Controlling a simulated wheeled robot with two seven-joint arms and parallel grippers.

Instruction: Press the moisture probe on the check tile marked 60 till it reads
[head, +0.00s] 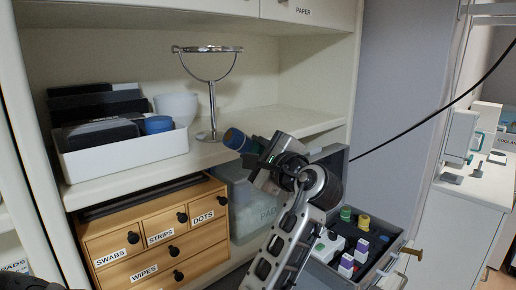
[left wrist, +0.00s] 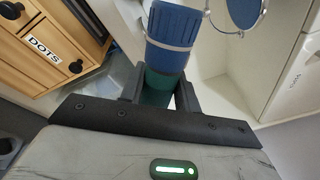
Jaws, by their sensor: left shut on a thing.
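My left gripper (head: 254,153) is shut on a blue cylinder (head: 237,140) in front of the shelf opening. In the left wrist view the cylinder (left wrist: 172,28) is ribbed and blue, with a pale ring and a dark green lower part between the fingers (left wrist: 160,95). It looks like the handle of a tool; I cannot tell whether it is the moisture probe, and its tip is hidden. No tile marked 60 can be made out.
A wooden drawer box (head: 157,233) stands low left. A white bin (head: 125,154) and round mirror stand (head: 211,95) are on the shelf. An open grey case (head: 398,240) with bottles and small white containers lies lower right, partly behind my arm. A cable crosses upper right.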

